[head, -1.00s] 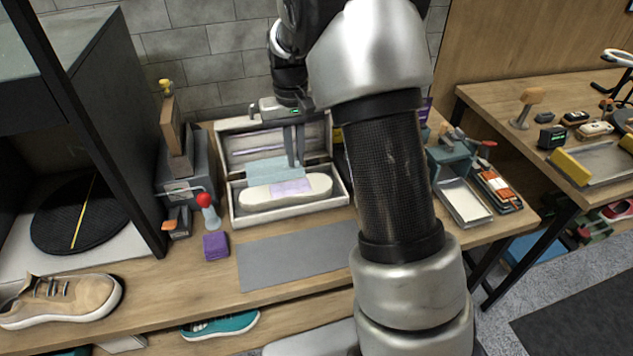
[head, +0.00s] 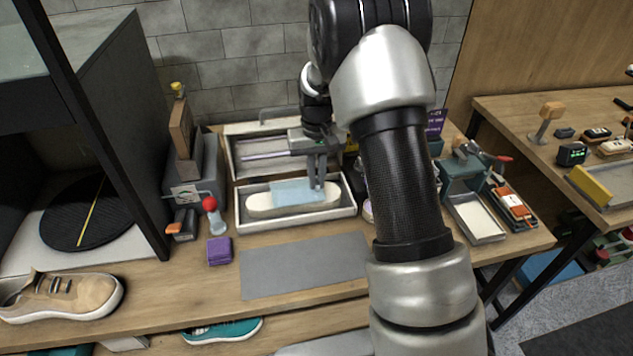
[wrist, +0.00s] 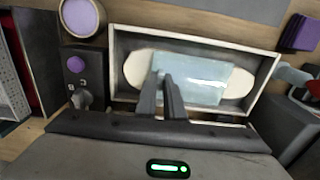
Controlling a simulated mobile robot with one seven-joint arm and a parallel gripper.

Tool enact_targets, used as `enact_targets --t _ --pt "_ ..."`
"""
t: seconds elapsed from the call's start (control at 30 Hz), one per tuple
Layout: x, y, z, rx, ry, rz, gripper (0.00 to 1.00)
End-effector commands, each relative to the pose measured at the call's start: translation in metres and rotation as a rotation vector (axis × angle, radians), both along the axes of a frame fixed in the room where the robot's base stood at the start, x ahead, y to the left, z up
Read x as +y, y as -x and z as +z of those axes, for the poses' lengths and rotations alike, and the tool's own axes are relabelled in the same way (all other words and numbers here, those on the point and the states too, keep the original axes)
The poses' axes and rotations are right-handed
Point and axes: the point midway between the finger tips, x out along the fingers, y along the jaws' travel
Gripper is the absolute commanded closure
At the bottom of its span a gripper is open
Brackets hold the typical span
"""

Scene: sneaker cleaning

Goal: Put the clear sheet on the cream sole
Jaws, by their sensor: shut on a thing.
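The cream sole (head: 262,202) lies flat in an open white box (head: 347,211) on the bench. The clear sheet (head: 290,191), pale blue and see-through, lies across or just above the sole's middle; I cannot tell if it touches. In the wrist view the sheet (wrist: 208,82) spans the sole, and both sole ends (wrist: 138,68) stick out past it. My gripper (head: 317,186) points down at the sheet's right edge in the head view. Its fingers (wrist: 165,90) are shut on that edge in the wrist view.
The box lid (head: 262,155) stands open behind. A red-knobbed tool (head: 212,212) and purple block (head: 219,250) are left of the box. A grey mat (head: 305,265) lies clear in front. A tan shoe (head: 62,296) sits at far left.

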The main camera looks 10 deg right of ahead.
Motion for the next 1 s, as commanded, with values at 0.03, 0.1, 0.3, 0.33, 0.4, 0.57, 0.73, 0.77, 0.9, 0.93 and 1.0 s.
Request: enact_targets --t 0.03,0.1,0.3,0.33,0.4,0.57,0.73,0.77,0.9,0.93,1.0 --pt "0.0 0.001 -0.009 0.003 0.0 0.0 1.0" --pt "0.0 0.0 -0.013 0.001 0.0 0.0 1.0" --pt "0.0 0.0 -0.012 -0.001 0.0 0.0 1.0" --pt "0.0 0.0 -0.013 0.0 0.0 0.0 1.0" --pt "0.0 0.0 -0.015 0.0 0.0 0.0 1.0" --pt "0.0 0.0 -0.015 0.0 0.0 0.0 0.73" --pt "0.0 0.0 -0.015 0.0 0.0 -0.001 0.73" --pt "0.0 0.0 -0.015 0.0 0.0 -0.001 0.73" --pt "0.0 0.0 -0.011 -0.001 0.0 0.0 0.73" --pt "0.0 0.0 -0.009 -0.001 0.0 0.0 0.73" --pt "0.0 -0.001 -0.003 -0.003 0.0 0.0 0.73"
